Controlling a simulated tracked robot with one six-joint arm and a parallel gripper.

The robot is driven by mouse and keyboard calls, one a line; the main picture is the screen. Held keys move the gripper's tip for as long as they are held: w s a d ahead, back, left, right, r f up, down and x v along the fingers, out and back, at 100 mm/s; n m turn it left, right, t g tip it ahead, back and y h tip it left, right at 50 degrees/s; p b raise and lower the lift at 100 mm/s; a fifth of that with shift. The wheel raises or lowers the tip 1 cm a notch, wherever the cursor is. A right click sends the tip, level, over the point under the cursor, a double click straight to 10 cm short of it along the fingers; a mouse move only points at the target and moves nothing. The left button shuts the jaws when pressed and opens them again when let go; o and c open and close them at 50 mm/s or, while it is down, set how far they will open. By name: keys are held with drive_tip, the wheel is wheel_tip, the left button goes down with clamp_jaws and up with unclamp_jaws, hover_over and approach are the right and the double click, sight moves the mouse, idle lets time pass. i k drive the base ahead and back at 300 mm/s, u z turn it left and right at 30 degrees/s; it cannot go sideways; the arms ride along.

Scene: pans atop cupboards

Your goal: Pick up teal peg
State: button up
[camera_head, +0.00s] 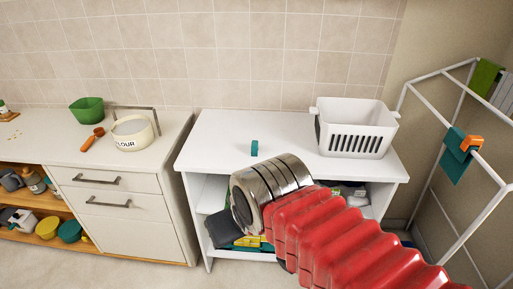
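A small teal peg (254,148) stands on the white tabletop (220,135), left of the white basket. My red ribbed arm reaches in from the lower right. My arm covers part of the shelf under the tabletop.
The white slotted basket (356,128) stands at the tabletop's right. A drying rack (436,92) at the right holds a teal cloth (454,160) with an orange clip (471,143). A flour pot (132,132) and green bowl (88,110) stand on the left cupboard. Tabletop around the peg is clear.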

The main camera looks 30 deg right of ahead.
sight(254, 147)
drive_tip(key=u, duration=0.05)
drive_tip(key=i, duration=1)
drive_tip(key=z, duration=0.05)
